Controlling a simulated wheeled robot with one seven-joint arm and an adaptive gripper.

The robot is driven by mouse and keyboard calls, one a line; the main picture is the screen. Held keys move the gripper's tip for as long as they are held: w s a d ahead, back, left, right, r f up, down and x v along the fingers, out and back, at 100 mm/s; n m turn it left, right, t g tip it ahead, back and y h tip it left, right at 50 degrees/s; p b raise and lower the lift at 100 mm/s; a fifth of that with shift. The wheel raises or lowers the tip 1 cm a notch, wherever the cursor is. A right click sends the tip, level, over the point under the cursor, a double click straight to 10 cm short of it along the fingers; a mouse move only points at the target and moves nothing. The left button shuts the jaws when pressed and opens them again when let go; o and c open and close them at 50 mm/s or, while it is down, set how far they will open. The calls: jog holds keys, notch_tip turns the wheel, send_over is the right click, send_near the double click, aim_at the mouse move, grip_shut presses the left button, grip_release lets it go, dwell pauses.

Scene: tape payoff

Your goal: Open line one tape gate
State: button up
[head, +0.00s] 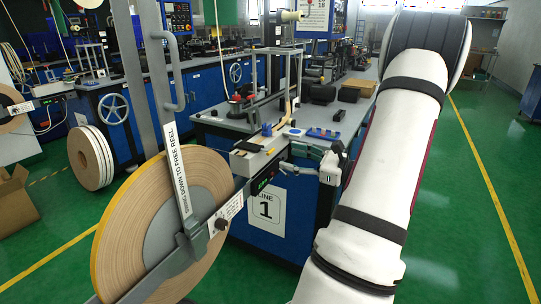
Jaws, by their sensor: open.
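The line one tape reel (135,225), a large tan roll with a yellow edge and grey hub, stands upright at the left front. An upright strip (181,175) reading "swing down to free reel" rises from the bar in front of the reel. Which part is the gate is not certain. My gripper (287,161) is small in view, right of the reel by the table's front edge. It points left, open, apart from the strip. My arm partly hides its wrist.
The blue line 1 table (265,218) stands behind the gripper, with small parts and a blue tray (323,134) on top. Grey posts (160,80) rise behind the reel. Another reel (91,158) and a cardboard box (15,205) are at left. Green floor is clear at right.

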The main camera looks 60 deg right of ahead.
aim_at(272, 152)
jog(key=w, duration=0.4)
jog(key=w+b, duration=0.1)
jog(key=w, duration=0.2)
jog(key=shift+a, duration=0.25)
jog(key=shift+c, duration=0.6)
grip_shut()
